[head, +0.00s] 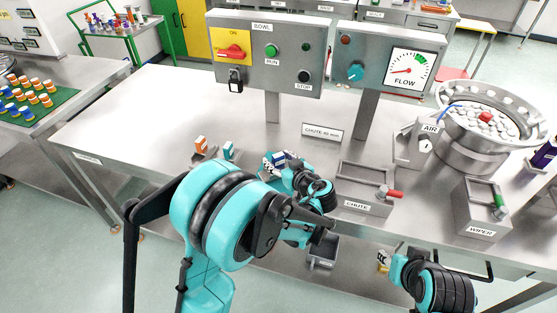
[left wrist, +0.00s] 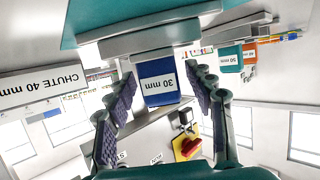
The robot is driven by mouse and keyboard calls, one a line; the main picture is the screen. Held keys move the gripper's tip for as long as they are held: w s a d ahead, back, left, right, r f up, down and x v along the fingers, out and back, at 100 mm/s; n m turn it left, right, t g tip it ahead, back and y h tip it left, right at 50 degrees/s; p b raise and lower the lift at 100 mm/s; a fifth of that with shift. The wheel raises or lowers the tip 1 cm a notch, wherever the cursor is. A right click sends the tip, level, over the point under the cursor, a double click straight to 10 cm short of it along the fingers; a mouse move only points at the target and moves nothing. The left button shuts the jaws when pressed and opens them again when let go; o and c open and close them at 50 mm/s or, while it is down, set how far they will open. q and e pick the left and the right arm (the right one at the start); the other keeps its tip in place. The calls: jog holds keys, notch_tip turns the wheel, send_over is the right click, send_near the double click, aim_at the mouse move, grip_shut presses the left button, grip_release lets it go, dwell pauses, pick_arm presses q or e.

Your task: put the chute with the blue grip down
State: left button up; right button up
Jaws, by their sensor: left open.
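The blue grip (left wrist: 158,82), marked 30 mm, stands between the two fingers of my left gripper (left wrist: 160,110) in the left wrist view. The fingers are open, with a gap on each side of the grip. A grey metal chute body (left wrist: 150,40) shows beside the grip. In the head view a bit of the blue grip (head: 279,157) shows at my left gripper (head: 274,163), over the table in front of the control boxes. My left arm hides most of the chute there. My right gripper (head: 384,262) is low at the front edge, its fingers unclear.
An orange grip (head: 201,145) and a teal grip (head: 229,151) stand to the left. The CHUTE station (head: 362,207) with a red handle and the WIPER box (head: 480,222) are to the right. A CHUTE 40 mm sign (head: 322,133) stands behind. The table's left part is clear.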

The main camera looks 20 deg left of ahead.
pick_arm(q)
jog(key=shift+r, duration=0.15)
jog(key=shift+s+d+r, duration=0.15)
jog(key=shift+s+d, duration=0.05)
jog(key=shift+d, duration=0.1)
jog(key=p+v, duration=0.3)
jog(key=v, duration=0.8)
jog(key=s+a+m+g+h, duration=0.3)
jog(key=s+a+m+h, duration=0.2)
jog(key=s+a, duration=0.35)
jog(key=s+r+m+h, duration=0.1)
jog(key=s+m+h, duration=0.2)
jog(key=s, duration=0.6)
jog(key=shift+s+d+r+m+h, duration=0.15)
jog(key=shift+s+d+m+h, duration=0.15)
jog(key=shift+h, duration=0.5)
